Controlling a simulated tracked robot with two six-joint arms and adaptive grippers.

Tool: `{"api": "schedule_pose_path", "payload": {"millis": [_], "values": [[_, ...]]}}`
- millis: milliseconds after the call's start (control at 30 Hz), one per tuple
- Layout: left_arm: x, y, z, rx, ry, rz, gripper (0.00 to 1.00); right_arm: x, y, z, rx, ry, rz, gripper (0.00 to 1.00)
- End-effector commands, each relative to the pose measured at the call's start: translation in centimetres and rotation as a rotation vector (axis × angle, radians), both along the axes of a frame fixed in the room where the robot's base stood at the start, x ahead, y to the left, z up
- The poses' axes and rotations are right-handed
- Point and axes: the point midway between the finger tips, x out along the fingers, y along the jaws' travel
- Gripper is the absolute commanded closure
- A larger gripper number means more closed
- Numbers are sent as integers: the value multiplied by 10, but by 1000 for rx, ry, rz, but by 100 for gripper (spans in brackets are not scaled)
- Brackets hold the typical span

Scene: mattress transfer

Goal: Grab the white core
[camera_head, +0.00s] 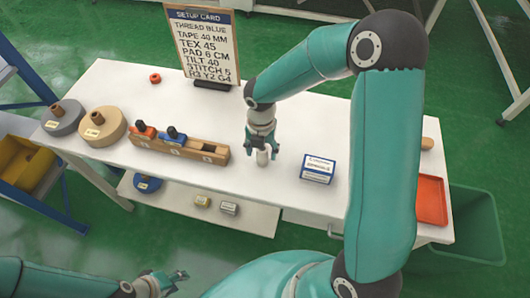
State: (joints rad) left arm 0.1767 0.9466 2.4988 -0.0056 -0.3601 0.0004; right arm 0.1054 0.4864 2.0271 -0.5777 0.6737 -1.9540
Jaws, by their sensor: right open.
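The white core (262,158), a small upright cylinder, stands on the white table toward its front, right of the wooden rack. My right gripper (262,146) points down directly over it, with its fingers open at the core's top. The gripper hides the upper part of the core, and I cannot tell if the fingers touch it. My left gripper (179,277) is low at the lower left, in front of the table and far from the core. Its fingers look spread and empty.
Grey (66,122) and tan (108,130) rolls lie left. A blue-white box (318,169) stands right of the core. A red tray (431,200) is at the right end. A setup card (204,45) stands behind.

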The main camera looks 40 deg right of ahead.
Motion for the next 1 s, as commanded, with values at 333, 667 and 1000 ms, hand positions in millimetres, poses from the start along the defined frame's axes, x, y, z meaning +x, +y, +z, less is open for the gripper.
{"api": "schedule_pose_path", "payload": {"millis": [333,667,1000], "values": [[0,0,1,0,0,0,60,1,-1,-36,0,0,1,40],[0,0,1,0,0,0,60,1,-1,-36,0,0,0,65],[0,0,1,0,0,0,60,1,-1,-35,0,0,-1,100]]}}
